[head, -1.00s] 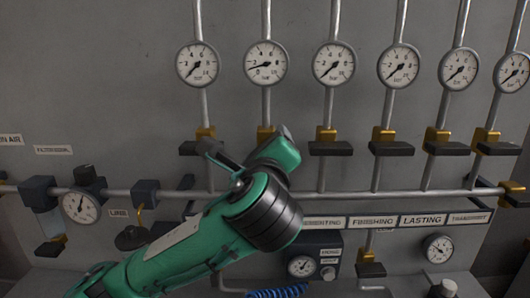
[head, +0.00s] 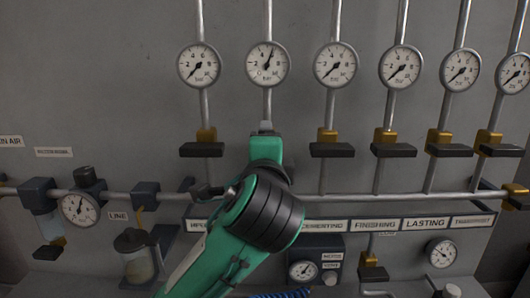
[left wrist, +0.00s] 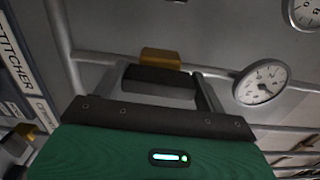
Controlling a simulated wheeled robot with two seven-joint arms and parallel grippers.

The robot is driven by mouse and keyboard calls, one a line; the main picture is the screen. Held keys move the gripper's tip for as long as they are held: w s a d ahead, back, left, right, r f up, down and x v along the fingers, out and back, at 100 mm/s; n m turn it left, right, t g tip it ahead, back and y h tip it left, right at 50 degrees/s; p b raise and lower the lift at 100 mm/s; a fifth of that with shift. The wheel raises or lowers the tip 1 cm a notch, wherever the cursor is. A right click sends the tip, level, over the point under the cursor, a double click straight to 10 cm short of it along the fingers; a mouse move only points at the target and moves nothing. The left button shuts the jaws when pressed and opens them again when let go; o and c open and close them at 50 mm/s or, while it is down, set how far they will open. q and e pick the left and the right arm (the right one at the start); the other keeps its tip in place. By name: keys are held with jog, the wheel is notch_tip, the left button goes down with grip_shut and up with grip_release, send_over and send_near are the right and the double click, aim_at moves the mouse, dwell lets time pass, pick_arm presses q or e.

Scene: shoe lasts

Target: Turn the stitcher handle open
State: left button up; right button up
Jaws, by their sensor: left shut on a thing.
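The stitcher handle (left wrist: 160,80) is a black bar below a brass valve body (left wrist: 160,56) in the left wrist view. My left gripper (left wrist: 162,88) is shut on this bar, with one finger at each end of it. In the head view my left gripper (head: 266,128) points up at the second vertical pipe from the left and hides the handle. The gauge (head: 267,64) above it has its needle pointing nearly straight up. The stitcher label (left wrist: 14,48) shows at the left of the wrist view; my arm covers it in the head view. My right gripper is not in view.
Neighbouring black valve handles (head: 201,150) and (head: 332,150) sit level on either side. A horizontal pipe (head: 400,194) and a label strip (head: 400,223) run below. A jar (head: 138,258) and a small gauge (head: 79,208) are at lower left.

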pick_arm(q)
jog(key=shift+f+n, duration=0.1)
jog(key=shift+n, duration=0.2)
jog(key=o, duration=1)
jog(key=shift+s, duration=0.1)
